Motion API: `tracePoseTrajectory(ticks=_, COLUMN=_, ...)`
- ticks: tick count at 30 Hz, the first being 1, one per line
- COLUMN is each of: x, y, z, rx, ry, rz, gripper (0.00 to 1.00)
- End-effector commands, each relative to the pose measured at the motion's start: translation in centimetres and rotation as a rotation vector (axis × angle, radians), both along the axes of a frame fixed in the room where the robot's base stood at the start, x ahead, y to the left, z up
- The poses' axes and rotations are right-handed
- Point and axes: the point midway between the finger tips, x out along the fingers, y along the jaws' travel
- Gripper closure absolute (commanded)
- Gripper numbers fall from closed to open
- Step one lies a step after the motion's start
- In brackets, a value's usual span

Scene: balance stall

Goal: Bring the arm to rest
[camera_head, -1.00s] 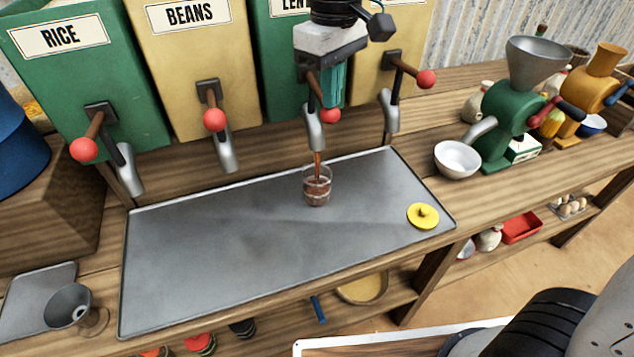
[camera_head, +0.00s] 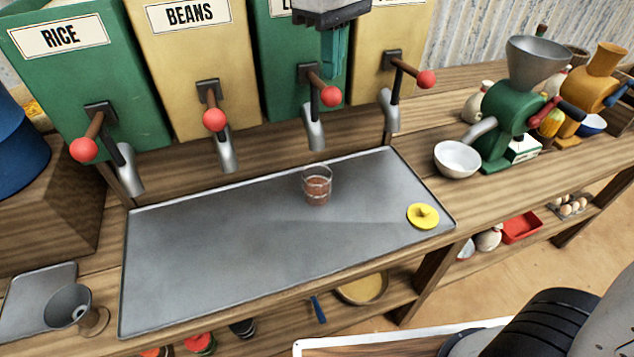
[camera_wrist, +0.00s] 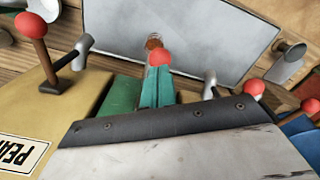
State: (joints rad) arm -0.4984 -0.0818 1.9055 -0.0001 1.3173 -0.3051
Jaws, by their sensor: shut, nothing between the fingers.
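My gripper (camera_head: 333,62) is at the top of the head view, in front of the green lentil dispenser (camera_head: 283,75) and above its red-knobbed lever (camera_head: 330,95). Its teal fingers are shut with nothing between them. The wrist view shows the fingers (camera_wrist: 157,88) pointing toward the tray, with the red knob (camera_wrist: 162,56) near their tips. I cannot tell whether they touch the knob. A clear glass with reddish-brown contents (camera_head: 317,186) stands upright on the grey metal tray (camera_head: 230,260), below the lentil spout (camera_head: 315,134). No stream falls from the spout.
Rice (camera_head: 75,50), beans (camera_head: 190,60) and another yellow dispenser (camera_head: 384,40) line the back, with levers sticking out. A yellow lid (camera_head: 423,216) lies on the tray's right. A white bowl (camera_head: 457,159) and green grinder (camera_head: 508,115) stand right. The tray's left and middle are clear.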

Motion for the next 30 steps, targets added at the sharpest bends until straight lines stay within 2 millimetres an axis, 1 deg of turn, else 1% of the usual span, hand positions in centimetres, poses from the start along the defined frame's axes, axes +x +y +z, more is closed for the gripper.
tracePoseTrajectory(ticks=17, x=0.0, y=0.0, z=0.0, rx=-0.001, ry=0.001, rz=-0.001, gripper=1.00)
tracePoseTrajectory(ticks=20, x=-0.4, y=-0.9, z=0.0, rx=0.001, ry=-0.003, rz=-0.021, gripper=1.00)
tracePoseTrajectory(ticks=23, x=-1.7, y=-3.6, z=0.1, rx=0.007, ry=-0.013, rz=-0.091, gripper=1.00)
tracePoseTrajectory(ticks=25, x=-3.4, y=-6.6, z=0.0, rx=0.012, ry=-0.025, rz=-0.173, gripper=1.00)
tracePoseTrajectory(ticks=26, x=-4.3, y=-8.0, z=-0.1, rx=0.015, ry=-0.031, rz=-0.213, gripper=1.00)
tracePoseTrajectory(ticks=27, x=-5.7, y=-9.9, z=-0.5, rx=0.018, ry=-0.038, rz=-0.273, gripper=1.00)
tracePoseTrajectory(ticks=29, x=-7.9, y=-12.4, z=-1.2, rx=0.024, ry=-0.052, rz=-0.363, gripper=1.00)
tracePoseTrajectory(ticks=30, x=-9.5, y=-14.0, z=-1.8, rx=0.026, ry=-0.058, rz=-0.422, gripper=1.00)
